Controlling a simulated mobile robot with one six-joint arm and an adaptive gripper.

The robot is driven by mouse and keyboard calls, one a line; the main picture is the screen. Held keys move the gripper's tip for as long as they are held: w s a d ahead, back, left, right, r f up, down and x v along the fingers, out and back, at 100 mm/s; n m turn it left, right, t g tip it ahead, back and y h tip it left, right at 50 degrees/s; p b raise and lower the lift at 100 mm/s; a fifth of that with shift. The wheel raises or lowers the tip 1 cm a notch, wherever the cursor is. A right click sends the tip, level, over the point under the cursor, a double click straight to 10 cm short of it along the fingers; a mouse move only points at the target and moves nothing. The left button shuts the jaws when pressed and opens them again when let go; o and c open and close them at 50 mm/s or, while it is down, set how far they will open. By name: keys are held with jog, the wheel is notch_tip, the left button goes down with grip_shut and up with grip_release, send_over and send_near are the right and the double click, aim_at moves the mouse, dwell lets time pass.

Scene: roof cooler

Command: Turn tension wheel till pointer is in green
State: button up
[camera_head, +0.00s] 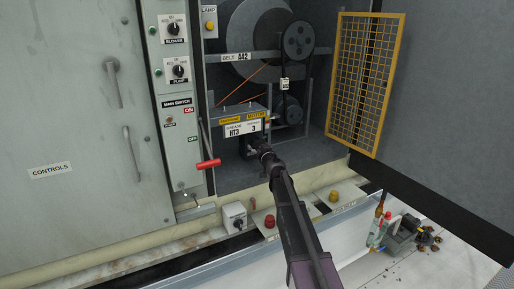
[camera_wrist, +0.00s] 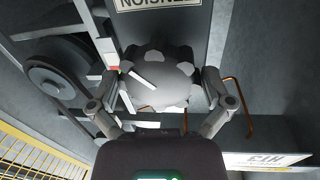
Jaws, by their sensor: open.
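A grey, scalloped tension wheel (camera_wrist: 165,85) fills the middle of the wrist view, below an upside-down sign reading TENSION (camera_wrist: 158,3). A pale bar lies across its left part. My gripper (camera_wrist: 160,78) is open, with one finger on each side of the wheel; I cannot tell whether the fingers touch the rim. In the head view my gripper (camera_head: 262,150) reaches into the machine bay below the motor plate, and the wheel is hard to make out there. A small red patch shows left of the wheel in the wrist view. The pointer and the green zone cannot be made out clearly.
A red-handled lever (camera_head: 209,164) stands left of my arm. A yellow mesh guard (camera_head: 366,80) hangs open at the right. Belt pulleys (camera_head: 298,40) are above my gripper. A bottle (camera_head: 380,205) and other items lie on the roof at the lower right.

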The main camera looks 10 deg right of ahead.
jog(key=c, duration=0.9)
jog(key=shift+o, duration=0.2)
jog(key=shift+a, duration=0.4)
jog(key=shift+d, duration=0.3)
